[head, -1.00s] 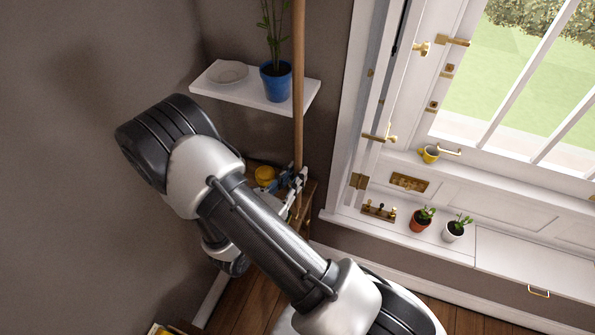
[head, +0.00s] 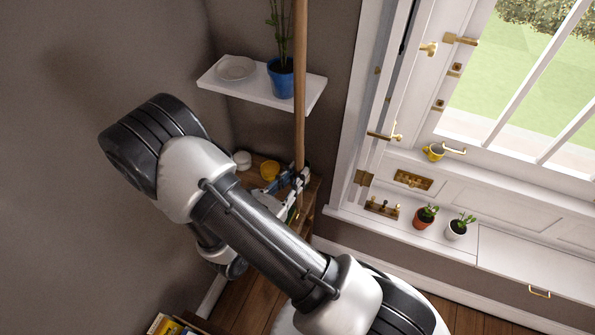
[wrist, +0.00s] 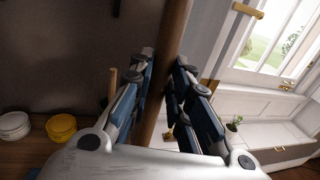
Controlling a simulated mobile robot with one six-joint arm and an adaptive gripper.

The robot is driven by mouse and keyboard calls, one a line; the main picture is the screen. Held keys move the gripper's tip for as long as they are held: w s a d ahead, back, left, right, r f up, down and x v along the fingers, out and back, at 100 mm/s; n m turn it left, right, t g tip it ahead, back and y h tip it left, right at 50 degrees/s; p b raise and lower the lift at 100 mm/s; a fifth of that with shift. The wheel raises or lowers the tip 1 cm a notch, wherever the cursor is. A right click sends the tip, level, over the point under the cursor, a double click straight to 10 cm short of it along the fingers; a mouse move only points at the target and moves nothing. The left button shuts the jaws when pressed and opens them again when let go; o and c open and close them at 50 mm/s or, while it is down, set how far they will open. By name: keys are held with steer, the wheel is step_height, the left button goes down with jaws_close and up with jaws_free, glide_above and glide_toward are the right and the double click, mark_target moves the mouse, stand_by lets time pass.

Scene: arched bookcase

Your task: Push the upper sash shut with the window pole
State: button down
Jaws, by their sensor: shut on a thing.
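The window pole (head: 299,110) is a long brown wooden rod standing nearly upright in front of the wall shelf. Its top runs out of the head view. My gripper (head: 301,178) is shut on the pole low down, above the wooden cabinet. In the wrist view the pole (wrist: 174,40) runs between the blue-sided fingers of my gripper (wrist: 164,72), leaning slightly. The white window (head: 520,110) with glazing bars and brass fittings is at the right, apart from the pole. The upper edge of the window is out of view, so I cannot tell how the upper sash stands.
A white shelf (head: 257,91) holds a plate and a blue plant pot (head: 281,78) close to the pole. Yellow (head: 270,170) and white (head: 242,160) pots stand on the cabinet. The window sill (head: 400,228) holds two small plants and a brass hook rack (head: 382,208).

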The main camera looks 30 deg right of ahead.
steer(key=shift+s+v, duration=0.2)
steer(key=shift+v, duration=0.85)
steer(key=shift+s+v, duration=0.15)
steer(key=shift+v, duration=0.85)
steer(key=shift+w+d+r, duration=0.1)
steer(key=w+a+r+n+t+y, duration=0.3)
steer(key=w+a+n+t+y, duration=0.2)
steer(key=w, duration=0.4)
steer(key=n+t+y, duration=0.1)
steer(key=t+y, duration=0.1)
steer(key=shift+w+a+n+t+y, duration=0.2)
steer(key=shift+a+n+t+y, duration=0.1)
steer(key=shift+a+n, duration=0.1)
